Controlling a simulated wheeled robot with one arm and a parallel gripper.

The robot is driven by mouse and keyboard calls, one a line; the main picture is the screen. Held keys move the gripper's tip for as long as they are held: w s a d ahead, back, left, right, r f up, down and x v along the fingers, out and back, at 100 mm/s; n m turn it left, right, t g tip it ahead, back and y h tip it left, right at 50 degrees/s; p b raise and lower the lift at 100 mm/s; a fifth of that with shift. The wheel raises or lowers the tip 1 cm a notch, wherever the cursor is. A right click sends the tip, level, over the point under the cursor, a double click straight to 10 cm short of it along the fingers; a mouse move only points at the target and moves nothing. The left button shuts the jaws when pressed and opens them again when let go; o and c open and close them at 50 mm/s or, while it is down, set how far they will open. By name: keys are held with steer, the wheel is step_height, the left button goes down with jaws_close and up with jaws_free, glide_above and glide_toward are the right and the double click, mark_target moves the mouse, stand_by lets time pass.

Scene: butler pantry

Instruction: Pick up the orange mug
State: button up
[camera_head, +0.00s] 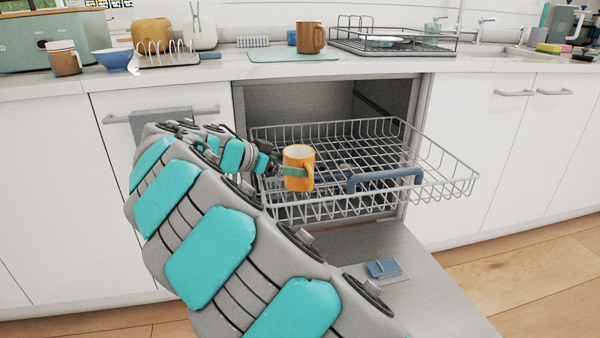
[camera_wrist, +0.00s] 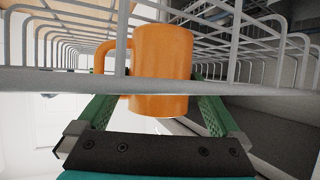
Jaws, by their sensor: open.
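The orange mug (camera_head: 299,160) is upright at the left front part of the pulled-out dishwasher rack (camera_head: 456,185), its handle to the right in the head view. My gripper (camera_head: 280,170) reaches it from the left, and one green finger shows across the mug's side. In the wrist view the mug (camera_wrist: 162,55) is between the open green fingers, with its handle at left. A grey rack bar (camera_wrist: 50,80) crosses between the wrist camera and the mug. I cannot tell whether the fingers touch the mug.
The dishwasher door (camera_head: 400,275) is folded down, with a blue item (camera_head: 382,268) on it. The counter above holds a browner mug (camera_head: 310,37), a brown-and-white mug (camera_head: 64,58), a blue bowl (camera_head: 114,60) and a dish rack (camera_head: 395,40). A blue rack handle (camera_head: 385,178) is right of the mug.

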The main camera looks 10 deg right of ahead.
steer(key=c, duration=1.3)
steer(key=shift+c, duration=0.3)
steer(key=shift+r, duration=0.1)
